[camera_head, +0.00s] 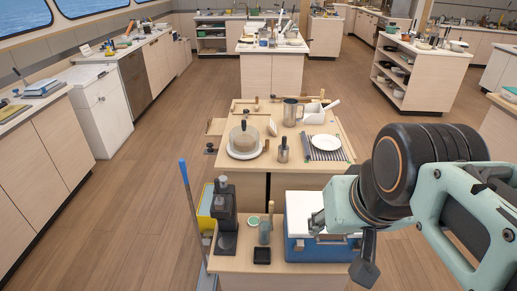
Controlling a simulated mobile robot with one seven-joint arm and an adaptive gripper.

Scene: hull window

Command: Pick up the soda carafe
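A small grey-green bottle (264,232), which may be the soda carafe, stands upright on the nearest wooden counter. A dark soda machine (226,215) stands just left of it, with an upright part at its top; I cannot tell whether a carafe is in it. My gripper (341,246) is at the right, over the blue and white cooler box, to the right of the bottle and apart from it. Its two fingertips look spread, with nothing visible between them. My arm hides part of the cooler.
A blue and white cooler box (300,248) and a small black dish (262,256) share the near counter. Behind it, a wooden table (240,176) holds a lidded pot (244,141), a white plate (326,143) and a metal mug (291,112). A blue-handled pole (190,205) stands left. Open floor lies left.

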